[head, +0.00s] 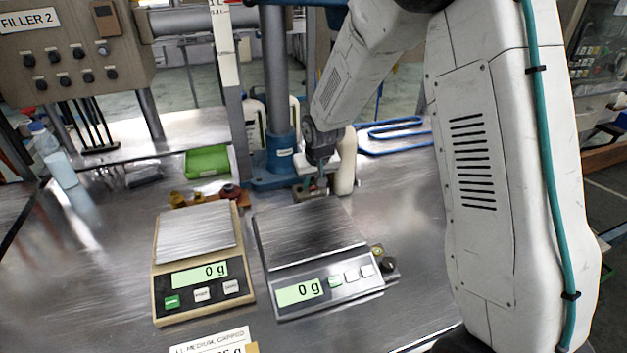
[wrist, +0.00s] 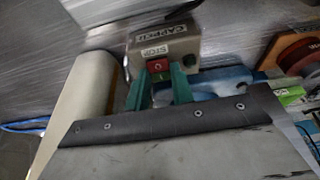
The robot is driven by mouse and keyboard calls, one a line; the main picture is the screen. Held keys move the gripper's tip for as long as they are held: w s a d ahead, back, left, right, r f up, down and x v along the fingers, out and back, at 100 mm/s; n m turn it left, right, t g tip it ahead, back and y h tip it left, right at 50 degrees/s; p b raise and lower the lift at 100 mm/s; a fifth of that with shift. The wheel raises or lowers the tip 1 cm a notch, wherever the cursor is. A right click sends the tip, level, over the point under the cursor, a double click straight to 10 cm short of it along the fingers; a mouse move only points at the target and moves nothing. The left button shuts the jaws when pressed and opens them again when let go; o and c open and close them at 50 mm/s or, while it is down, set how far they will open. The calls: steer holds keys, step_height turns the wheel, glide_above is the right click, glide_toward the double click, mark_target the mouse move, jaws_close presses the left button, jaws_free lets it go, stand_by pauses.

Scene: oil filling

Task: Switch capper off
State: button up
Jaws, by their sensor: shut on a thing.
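The capper control box (wrist: 165,50) is a small grey-beige box with a label reading CAPPER and a STOP label. A red switch (wrist: 159,66) sits on its face, and a dark knob shows at its right. My gripper (wrist: 158,90) has green fingers, one on each side of the red switch; it is shut on the switch, though the exact contact is partly hidden. In the head view my gripper (head: 317,184) points down at the back of the bench, and the box is mostly hidden behind it.
A cream bottle-like cylinder (head: 346,165) stands close to the right of my gripper. The blue column base (head: 275,170) is at its left. Two scales (head: 196,234) (head: 305,232), both reading 0 g, lie in front. A green tray (head: 207,160) stands further left.

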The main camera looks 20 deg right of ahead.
steer(key=o, duration=1)
steer(key=shift+v, duration=3.9)
steer(key=shift+g, duration=0.9)
steer(key=s, duration=0.2)
steer(key=s+f, duration=0.1)
steer(key=s, duration=0.1)
steer(key=shift+d+f, duration=0.15)
steer(key=shift+f, duration=0.05)
steer(key=s, duration=0.1)
steer(key=s+r, duration=0.1)
steer(key=s, duration=0.1)
steer(key=shift+s+d+r+g, duration=0.1)
steer(key=shift+s+d+g, duration=0.1)
steer(key=shift+s+g, duration=0.15)
steer(key=s+d+r, duration=0.1)
steer(key=s+r, duration=0.4)
steer(key=s, duration=0.4)
steer(key=s+r, duration=0.5)
steer(key=s, duration=0.5)
steer(key=s+d+r, duration=0.1)
steer(key=s+r, duration=0.4)
steer(key=s, duration=0.5)
steer(key=shift+d+r, duration=0.15)
steer(key=shift+d, duration=0.15)
